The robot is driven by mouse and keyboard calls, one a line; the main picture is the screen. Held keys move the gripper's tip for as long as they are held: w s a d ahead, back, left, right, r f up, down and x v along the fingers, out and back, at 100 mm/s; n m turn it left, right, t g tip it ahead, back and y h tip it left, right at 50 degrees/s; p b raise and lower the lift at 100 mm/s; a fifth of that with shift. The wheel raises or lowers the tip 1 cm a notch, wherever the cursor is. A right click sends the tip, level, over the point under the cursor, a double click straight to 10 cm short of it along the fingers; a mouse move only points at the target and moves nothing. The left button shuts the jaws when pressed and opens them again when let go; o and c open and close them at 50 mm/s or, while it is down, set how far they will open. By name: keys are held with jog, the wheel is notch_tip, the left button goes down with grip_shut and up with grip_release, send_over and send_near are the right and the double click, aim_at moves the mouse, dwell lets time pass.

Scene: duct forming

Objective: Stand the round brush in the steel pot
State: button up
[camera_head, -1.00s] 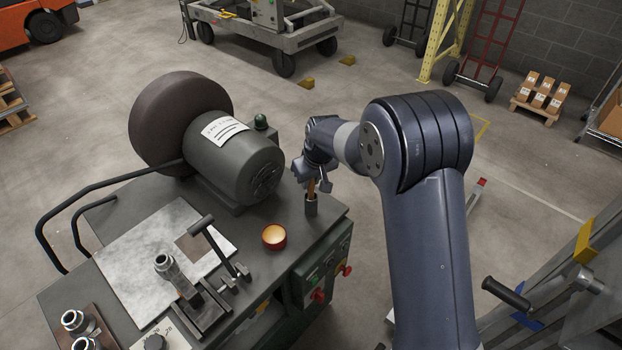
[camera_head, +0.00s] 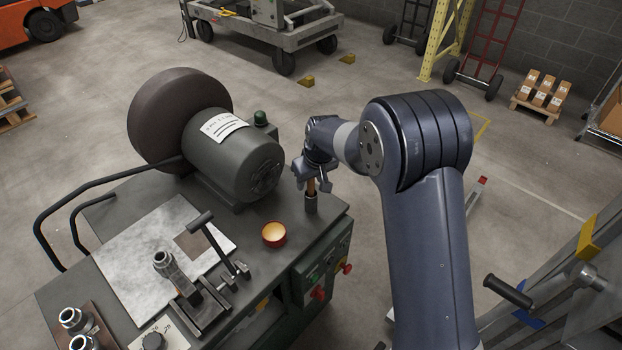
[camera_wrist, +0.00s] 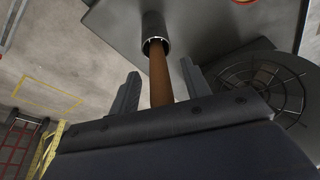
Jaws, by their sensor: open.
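The steel pot (camera_head: 311,203) is a small grey cylinder standing near the right corner of the machine's dark top. The round brush (camera_head: 310,187) shows as a brown wooden handle rising out of the pot. In the wrist view the handle (camera_wrist: 160,75) runs from the mouth of the pot (camera_wrist: 154,30) back between my fingers. The brush's other end is hidden. My gripper (camera_head: 312,181) is just above the pot; in the wrist view its two fingers (camera_wrist: 160,88) stand apart on either side of the handle, with gaps showing.
A motor with a large dark wheel (camera_head: 178,118) stands left of my gripper. A round red tin with pale contents (camera_head: 274,234) sits on the machine top left of the pot. A lever clamp (camera_head: 213,245) stands further left.

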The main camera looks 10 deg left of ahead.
jog(key=b+v, duration=0.1)
jog(key=v, duration=0.9)
jog(key=shift+r, duration=0.35)
jog(key=shift+f, duration=0.1)
jog(key=p+x, duration=0.1)
jog(key=x, duration=0.9)
jog(key=shift+f, duration=0.4)
jog(key=shift+r+p, duration=0.3)
jog(key=shift+r, duration=0.25)
